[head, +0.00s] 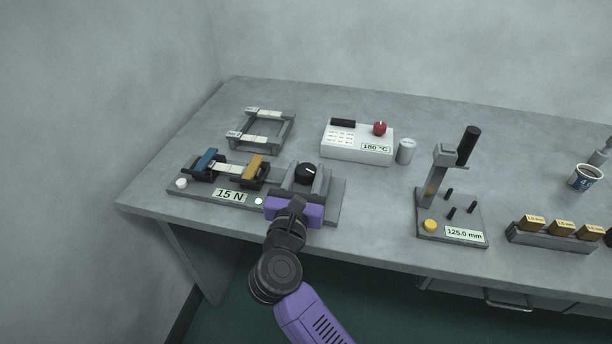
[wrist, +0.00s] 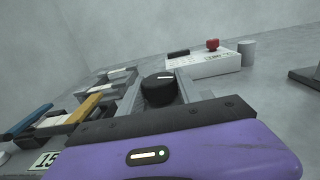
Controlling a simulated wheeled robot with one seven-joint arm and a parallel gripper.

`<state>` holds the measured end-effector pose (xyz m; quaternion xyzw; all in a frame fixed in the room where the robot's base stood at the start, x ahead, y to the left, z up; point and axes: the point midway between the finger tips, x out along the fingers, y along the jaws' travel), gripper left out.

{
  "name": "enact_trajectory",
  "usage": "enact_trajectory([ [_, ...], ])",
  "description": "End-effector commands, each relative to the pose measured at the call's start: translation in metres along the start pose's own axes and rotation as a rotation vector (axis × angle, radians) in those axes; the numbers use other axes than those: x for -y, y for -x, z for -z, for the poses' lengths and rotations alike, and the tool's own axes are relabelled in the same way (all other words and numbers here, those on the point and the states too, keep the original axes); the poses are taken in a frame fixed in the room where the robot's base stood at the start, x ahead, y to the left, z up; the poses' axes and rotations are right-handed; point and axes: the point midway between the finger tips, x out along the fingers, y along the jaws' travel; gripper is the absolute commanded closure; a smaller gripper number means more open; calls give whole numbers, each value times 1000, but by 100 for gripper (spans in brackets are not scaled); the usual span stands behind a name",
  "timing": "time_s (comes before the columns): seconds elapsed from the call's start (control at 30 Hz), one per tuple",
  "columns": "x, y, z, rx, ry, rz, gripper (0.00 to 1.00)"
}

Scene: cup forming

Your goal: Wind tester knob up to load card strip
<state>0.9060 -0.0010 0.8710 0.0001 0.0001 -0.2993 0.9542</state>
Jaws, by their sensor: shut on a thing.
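The tester (head: 335,216) is a grey base at the front left of the bench. Its display (head: 230,196) reads 15 N. A pale card strip (head: 231,168) spans between a blue clamp (head: 206,160) and an orange clamp (head: 255,168). The black knob (head: 307,172) with a white mark stands at the tester's right end. My purple gripper (head: 306,178) has its grey fingers on both sides of the knob, shut on it. In the wrist view the knob (wrist: 159,90) sits between the fingers, its white mark on top.
A grey rack (head: 291,133) with pale strips stands behind the tester. A white box (head: 357,150) with a red knob reads 180 °C, beside a small grey cylinder (head: 405,151). A lever gauge (head: 484,218) reading 125.0 mm stands to the right. Bare bench lies between them.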

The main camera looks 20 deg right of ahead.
Motion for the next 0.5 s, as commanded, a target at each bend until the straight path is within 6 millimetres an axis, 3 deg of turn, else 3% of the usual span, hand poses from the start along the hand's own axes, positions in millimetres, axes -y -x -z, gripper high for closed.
enact_trajectory([
  [0.5,-1,0,3,1,-1,305,100],
])
